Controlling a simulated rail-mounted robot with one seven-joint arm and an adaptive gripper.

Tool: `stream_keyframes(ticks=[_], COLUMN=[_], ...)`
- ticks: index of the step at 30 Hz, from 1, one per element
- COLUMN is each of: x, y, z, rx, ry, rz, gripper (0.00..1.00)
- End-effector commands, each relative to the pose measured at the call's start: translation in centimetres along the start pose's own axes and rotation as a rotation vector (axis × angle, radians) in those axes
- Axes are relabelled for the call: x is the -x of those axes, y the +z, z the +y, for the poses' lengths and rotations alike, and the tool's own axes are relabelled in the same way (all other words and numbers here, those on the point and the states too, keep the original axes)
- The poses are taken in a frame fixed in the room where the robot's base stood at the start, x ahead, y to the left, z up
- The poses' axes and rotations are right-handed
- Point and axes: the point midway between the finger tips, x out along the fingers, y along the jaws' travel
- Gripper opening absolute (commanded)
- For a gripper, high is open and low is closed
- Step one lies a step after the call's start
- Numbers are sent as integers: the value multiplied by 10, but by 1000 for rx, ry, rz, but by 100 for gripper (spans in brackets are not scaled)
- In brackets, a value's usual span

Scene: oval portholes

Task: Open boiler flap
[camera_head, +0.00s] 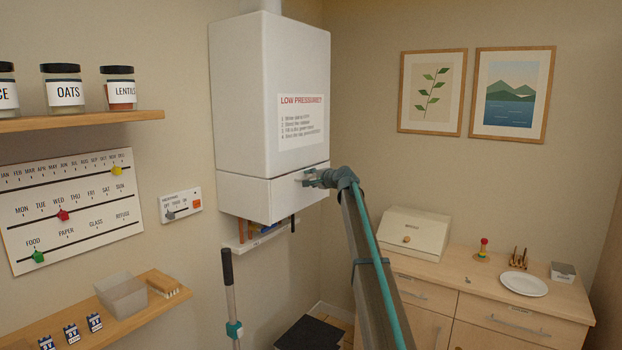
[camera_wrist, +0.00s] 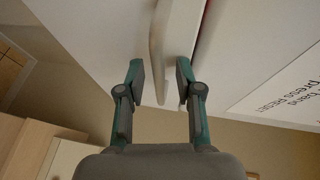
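The white boiler (camera_head: 262,95) hangs on the wall. Its flap (camera_head: 262,198) is the lower front panel, below a seam, and looks shut or nearly so in the head view. My gripper (camera_head: 308,179) is at the flap's upper right, by a small pale handle (camera_head: 299,181). In the wrist view my gripper (camera_wrist: 160,70) has its two fingers apart, with the pale handle (camera_wrist: 156,45) between or just beyond the tips. A gap separates the fingers; I cannot tell whether either touches the handle. A narrow reddish line shows along the seam beside the flap.
A small panel with a slider (camera_head: 180,205) is on the wall left of the boiler. Pipes show beneath the boiler. A wooden dresser (camera_head: 490,290) with a cream bread box (camera_head: 414,233) and a plate (camera_head: 524,284) stands right. Shelves (camera_head: 80,121) are left.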

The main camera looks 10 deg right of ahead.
Motion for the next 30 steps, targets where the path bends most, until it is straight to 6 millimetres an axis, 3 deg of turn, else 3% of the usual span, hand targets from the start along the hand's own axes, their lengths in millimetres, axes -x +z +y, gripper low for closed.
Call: stream_keyframes(ticks=[5,9,12,24,30], x=[0,0,0,0,-4], y=[0,0,0,1,14], z=[0,0,0,1,3], rx=[0,0,0,0,-7], ry=[0,0,0,-1,-23], rz=[0,0,0,-1,-14], gripper=[35,12,0,0,0])
